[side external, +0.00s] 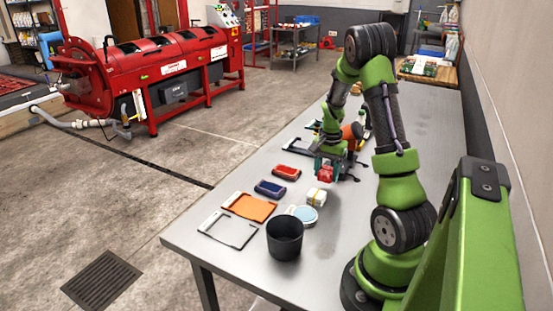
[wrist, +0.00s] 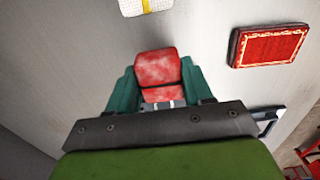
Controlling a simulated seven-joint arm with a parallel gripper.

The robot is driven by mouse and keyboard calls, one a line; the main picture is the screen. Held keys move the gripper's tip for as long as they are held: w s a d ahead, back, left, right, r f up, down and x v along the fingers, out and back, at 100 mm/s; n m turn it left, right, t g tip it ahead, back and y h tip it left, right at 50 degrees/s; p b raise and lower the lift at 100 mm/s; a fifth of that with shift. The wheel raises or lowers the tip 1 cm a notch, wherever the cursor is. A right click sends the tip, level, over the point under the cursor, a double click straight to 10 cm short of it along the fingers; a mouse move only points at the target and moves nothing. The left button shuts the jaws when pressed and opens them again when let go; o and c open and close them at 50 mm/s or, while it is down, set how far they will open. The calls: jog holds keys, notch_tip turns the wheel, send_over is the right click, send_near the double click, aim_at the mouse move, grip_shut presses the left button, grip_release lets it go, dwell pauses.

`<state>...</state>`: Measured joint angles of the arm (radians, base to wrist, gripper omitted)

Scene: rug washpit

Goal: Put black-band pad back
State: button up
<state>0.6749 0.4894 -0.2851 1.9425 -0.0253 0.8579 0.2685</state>
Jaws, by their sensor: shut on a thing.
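My gripper (side external: 327,172) is shut on a red pad (side external: 326,174) and holds it over the table. In the wrist view the red pad (wrist: 157,68) sits between the teal fingers (wrist: 158,92), with a dark line across it; I cannot tell whether this is a black band. A red rug-like pad with a pale border (wrist: 268,46) lies apart at the right; it also shows in the side view (side external: 286,172). A dark blue pad (side external: 270,188) lies nearer the camera. A white pad with a yellow band (side external: 316,196) lies near my gripper.
A dark-edged frame (side external: 293,145) and dark items lie beyond my gripper.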

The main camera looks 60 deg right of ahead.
aim_at(326, 180)
jog(key=shift+f, duration=1.55)
jog(key=shift+f, duration=0.15)
jog(key=o, duration=0.9)
jog(key=shift+o, duration=0.2)
